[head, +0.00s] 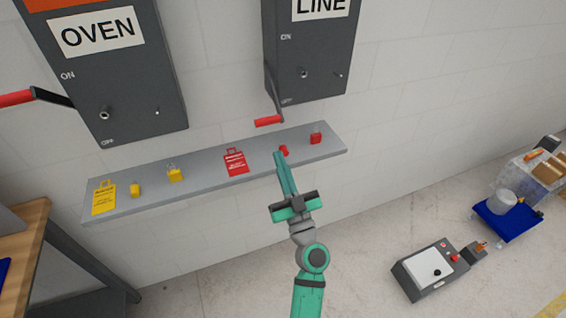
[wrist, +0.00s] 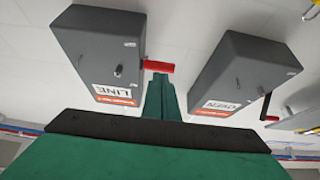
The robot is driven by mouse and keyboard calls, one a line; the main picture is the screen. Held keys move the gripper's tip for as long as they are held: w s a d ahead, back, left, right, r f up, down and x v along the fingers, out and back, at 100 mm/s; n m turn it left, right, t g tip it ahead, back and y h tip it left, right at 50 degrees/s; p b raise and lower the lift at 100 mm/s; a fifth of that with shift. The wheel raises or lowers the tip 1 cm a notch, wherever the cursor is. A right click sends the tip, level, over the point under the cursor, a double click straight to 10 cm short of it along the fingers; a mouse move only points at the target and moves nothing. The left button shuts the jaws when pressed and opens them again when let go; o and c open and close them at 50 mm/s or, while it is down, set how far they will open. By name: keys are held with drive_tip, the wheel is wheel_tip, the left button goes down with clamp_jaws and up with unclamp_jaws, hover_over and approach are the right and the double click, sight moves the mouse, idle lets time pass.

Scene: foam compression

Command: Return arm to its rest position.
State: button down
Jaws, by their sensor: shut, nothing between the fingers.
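My gripper (head: 281,160) is shut with nothing between its fingers. In the head view, its tips overlap the front of the grey wall shelf (head: 205,182), just below a small red item (head: 283,150); I cannot tell whether they touch. My green arm reaches up from the bottom edge. In the wrist view, which is upside down, the closed fingers (wrist: 159,82) point toward the LINE box's red lever handle (wrist: 158,67). That handle (head: 268,121) also shows in the head view, hanging low beside the LINE box (head: 310,50).
The OVEN box (head: 110,75) has a red-handled lever (head: 16,98) at its left. Red and yellow tags and padlocks lie on the shelf. A wooden table (head: 25,240) stands at lower left. A control box (head: 436,270) and blue tray (head: 508,220) are at right.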

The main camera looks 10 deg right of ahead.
drive_tip(key=shift+d, duration=0.15)
drive_tip(key=s+a+f+m+g+h, duration=0.2)
drive_tip(key=s+a+f+g+h, duration=0.1)
drive_tip(key=s+f, duration=0.7)
drive_tip(key=s+a+f+m+g+h, duration=0.2)
drive_tip(key=s+a+f+g, duration=0.1)
drive_tip(key=s+f, duration=0.8)
drive_tip(key=s+a+n+g, duration=0.1)
drive_tip(key=s+a, duration=0.1)
drive_tip(key=s, duration=0.8)
drive_tip(key=s+a+r+g, duration=0.1)
drive_tip(key=s+a, duration=0.1)
drive_tip(key=s, duration=0.9)
drive_tip(key=shift+s+r+n, duration=0.2)
drive_tip(key=shift+r+n, duration=0.1)
drive_tip(key=shift+n, duration=0.1)
